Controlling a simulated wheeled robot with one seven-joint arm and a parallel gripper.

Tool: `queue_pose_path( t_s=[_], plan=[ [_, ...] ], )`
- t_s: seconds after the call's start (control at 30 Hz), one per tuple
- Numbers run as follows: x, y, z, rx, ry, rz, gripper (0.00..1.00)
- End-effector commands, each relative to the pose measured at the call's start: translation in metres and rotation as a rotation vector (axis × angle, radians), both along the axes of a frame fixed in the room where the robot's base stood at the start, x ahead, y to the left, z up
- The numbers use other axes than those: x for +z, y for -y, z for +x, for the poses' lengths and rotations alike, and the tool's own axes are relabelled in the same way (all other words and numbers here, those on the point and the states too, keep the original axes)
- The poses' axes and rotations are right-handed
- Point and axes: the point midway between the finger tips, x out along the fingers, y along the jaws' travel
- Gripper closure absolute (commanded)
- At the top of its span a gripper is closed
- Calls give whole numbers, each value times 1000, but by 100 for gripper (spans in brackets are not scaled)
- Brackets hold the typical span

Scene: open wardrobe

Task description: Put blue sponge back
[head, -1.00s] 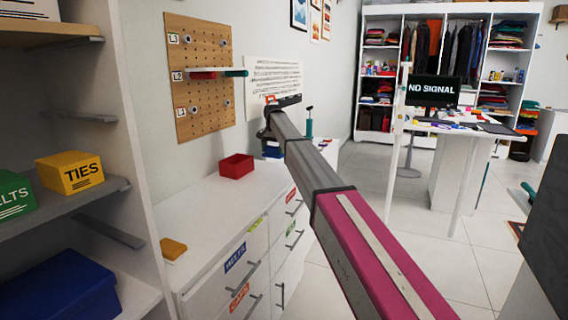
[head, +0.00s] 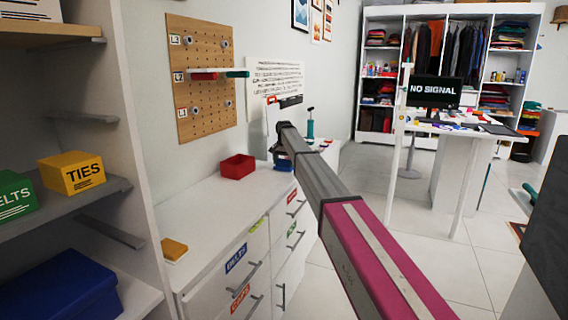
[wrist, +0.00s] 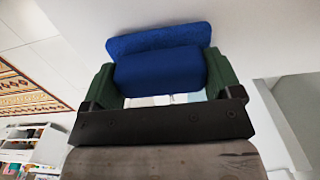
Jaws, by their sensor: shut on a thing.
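The blue sponge (wrist: 160,68) shows in the wrist view as two blue parts, a flat textured one and a smoother one in front of it. My gripper (wrist: 160,78), with green fingers on either side, is shut on it. In the head view my gripper end (head: 278,150) is over the far end of the white dresser, beside the red box. The sponge is mostly hidden behind my arm there, and I cannot tell whether it touches the dresser.
The white dresser (head: 215,205) carries a red box (head: 237,167) and a yellow block (head: 173,249). Shelves at left hold a yellow TIES box (head: 72,174) and a blue box (head: 60,293).

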Motion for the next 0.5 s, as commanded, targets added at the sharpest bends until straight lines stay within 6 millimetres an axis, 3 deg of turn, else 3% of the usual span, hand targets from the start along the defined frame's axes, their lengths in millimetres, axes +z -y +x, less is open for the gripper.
queue_pose_path(
  t_s=[0.13,0.17,0.2,0.5],
  plan=[
    [-3,0,0,0,-1,0,45],
    [-3,0,0,0,0,0,12],
    [-3,0,0,0,0,0,0],
    [1,0,0,0,0,0,0]
  ],
)
